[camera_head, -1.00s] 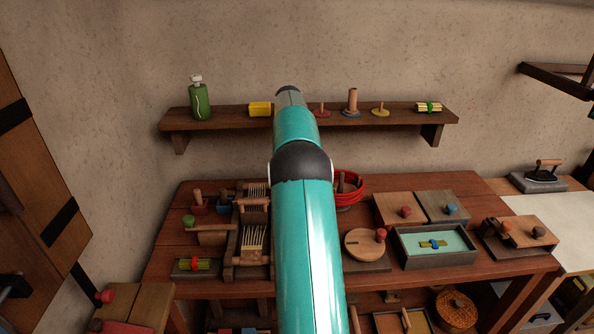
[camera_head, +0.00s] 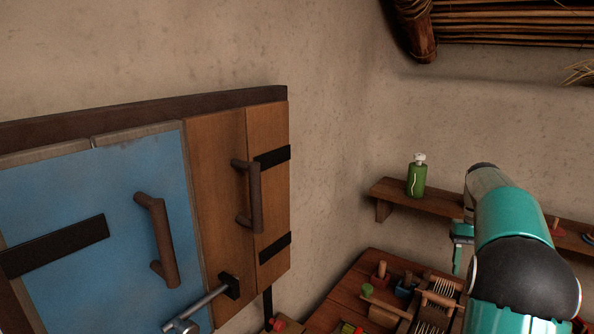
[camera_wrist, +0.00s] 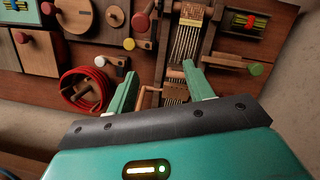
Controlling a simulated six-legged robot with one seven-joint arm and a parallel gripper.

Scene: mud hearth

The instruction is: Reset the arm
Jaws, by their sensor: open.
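My teal arm rises at the right of the head view, bent at a dark joint. Part of my gripper shows in the head view beside the arm. In the wrist view my gripper (camera_wrist: 160,92) is open, its two teal fingers apart with nothing held between them. Beyond the fingers lies the wooden table (camera_wrist: 230,72) with its tools, including a comb-like wooden frame with pale tines (camera_wrist: 188,38). The gripper appears above the table and apart from these things.
A cabinet with a blue door (camera_head: 105,220) and a wooden door (camera_head: 220,190) fills the left, with protruding handles. A shelf (camera_head: 390,192) bears a green bottle (camera_head: 417,178). Thatch hangs at upper right.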

